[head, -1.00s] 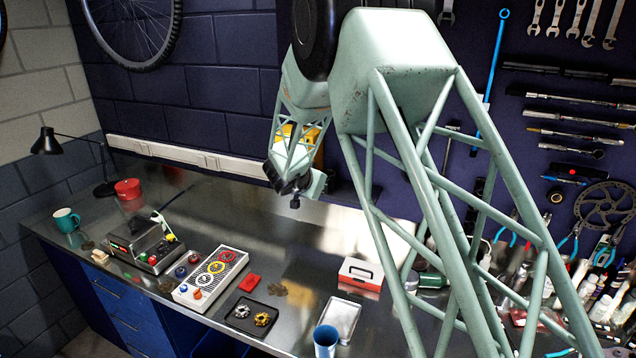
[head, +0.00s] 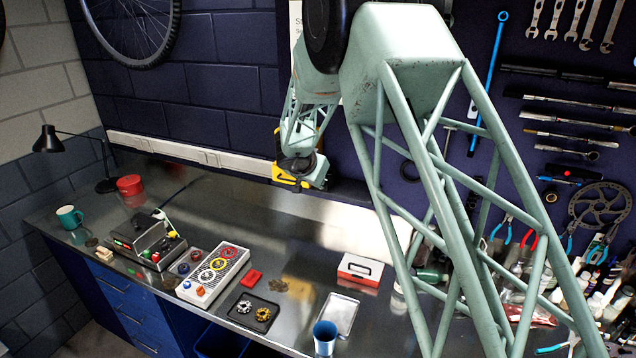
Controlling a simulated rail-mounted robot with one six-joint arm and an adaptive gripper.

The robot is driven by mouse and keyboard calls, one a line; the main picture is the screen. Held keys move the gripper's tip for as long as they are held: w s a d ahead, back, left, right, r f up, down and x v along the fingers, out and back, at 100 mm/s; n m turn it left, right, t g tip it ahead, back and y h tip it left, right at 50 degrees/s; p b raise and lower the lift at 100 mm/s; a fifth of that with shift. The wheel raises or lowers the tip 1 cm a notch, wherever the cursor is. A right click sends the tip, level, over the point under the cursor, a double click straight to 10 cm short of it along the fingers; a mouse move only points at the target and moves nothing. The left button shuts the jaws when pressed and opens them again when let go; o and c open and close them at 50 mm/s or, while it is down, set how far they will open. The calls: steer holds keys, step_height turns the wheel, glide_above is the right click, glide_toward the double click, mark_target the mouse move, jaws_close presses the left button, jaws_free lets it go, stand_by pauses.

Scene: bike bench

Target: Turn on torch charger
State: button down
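A dark grey device (head: 150,245) with a sloped top stands on the bench at the left, with a small green spot and a red spot on it. It looks like the torch charger, but I cannot read any label. Black and pale items rest on or behind its top; its switch cannot be made out. My gripper (head: 297,183) is high over the back of the bench, near the wall, well to the right of the device and apart from everything. A yellow part shows at its side. Its fingertips are too small and dark to read.
A pale panel with coloured rings (head: 213,272) lies right of the device. A black tray (head: 252,326) with two cogs, a red block (head: 252,277), a red-and-white box (head: 360,268) and a blue cup (head: 325,338) follow. A teal mug (head: 69,217), red tin (head: 130,185) and lamp (head: 48,140) are left.

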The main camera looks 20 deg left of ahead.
steer(key=shift+w+r+g, duration=0.15)
steer(key=shift+r+g, duration=0.1)
steer(key=shift+g, duration=0.45)
stand_by(0.4)
steer(key=c, duration=2.9)
jaws_free()
steer(key=shift+o, duration=0.2)
steer(key=shift+r, duration=0.1)
steer(key=v, duration=1.1)
steer(key=shift+s+r, duration=0.3)
steer(key=shift+s, duration=0.05)
